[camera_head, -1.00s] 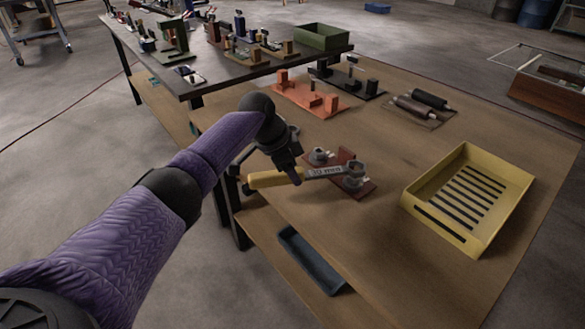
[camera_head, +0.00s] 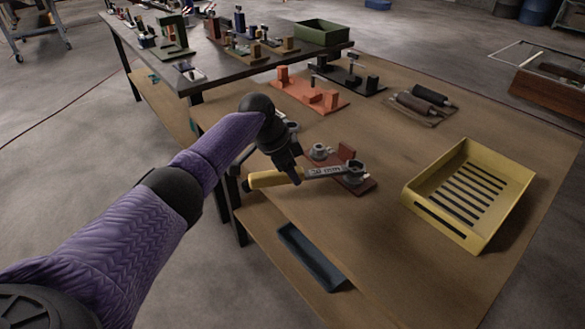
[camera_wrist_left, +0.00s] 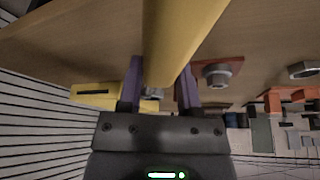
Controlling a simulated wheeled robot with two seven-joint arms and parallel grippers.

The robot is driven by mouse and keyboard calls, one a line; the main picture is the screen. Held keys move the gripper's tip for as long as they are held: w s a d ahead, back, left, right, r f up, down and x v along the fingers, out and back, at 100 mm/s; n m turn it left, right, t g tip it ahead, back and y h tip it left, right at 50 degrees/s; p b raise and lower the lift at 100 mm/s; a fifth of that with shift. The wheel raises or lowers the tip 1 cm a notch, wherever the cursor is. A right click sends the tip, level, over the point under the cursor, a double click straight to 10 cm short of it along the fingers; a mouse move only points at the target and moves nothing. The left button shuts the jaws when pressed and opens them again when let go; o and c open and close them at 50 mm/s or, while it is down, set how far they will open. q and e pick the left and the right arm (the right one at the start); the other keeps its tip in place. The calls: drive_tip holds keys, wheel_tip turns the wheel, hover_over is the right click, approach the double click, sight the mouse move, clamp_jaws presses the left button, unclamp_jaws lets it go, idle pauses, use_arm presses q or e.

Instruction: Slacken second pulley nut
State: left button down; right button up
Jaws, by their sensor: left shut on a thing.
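My left gripper (camera_head: 293,175) is shut on the yellow handle of a 30 mm wrench (camera_head: 268,180). In the left wrist view the yellow handle (camera_wrist_left: 178,40) lies between the two purple fingers (camera_wrist_left: 160,88). The wrench's grey head reaches right to a nut (camera_head: 354,168) on a red-brown plate (camera_head: 366,187); the head is at the nut, but I cannot tell how fully it encloses it. A second nut (camera_head: 320,151) stands on the same plate farther left, free of the wrench. A nut also shows in the left wrist view (camera_wrist_left: 217,74). My right gripper is not in view.
A yellow slotted tray (camera_head: 418,198) stands to the right on the wooden table (camera_head: 300,240). An orange fixture (camera_head: 300,92), a black fixture (camera_head: 350,80) and dark rollers (camera_head: 430,95) lie behind. A blue-grey tray (camera_head: 310,257) sits on the lower shelf.

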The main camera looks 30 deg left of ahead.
use_arm(q)
drive_tip(key=shift+f, duration=0.35)
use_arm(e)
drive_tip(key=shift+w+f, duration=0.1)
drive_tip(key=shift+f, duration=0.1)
use_arm(q)
drive_tip(key=shift+f+b, duration=0.45)
drive_tip(key=shift+f, duration=0.1)
drive_tip(key=c, duration=0.9)
unclamp_jaws()
clamp_jaws()
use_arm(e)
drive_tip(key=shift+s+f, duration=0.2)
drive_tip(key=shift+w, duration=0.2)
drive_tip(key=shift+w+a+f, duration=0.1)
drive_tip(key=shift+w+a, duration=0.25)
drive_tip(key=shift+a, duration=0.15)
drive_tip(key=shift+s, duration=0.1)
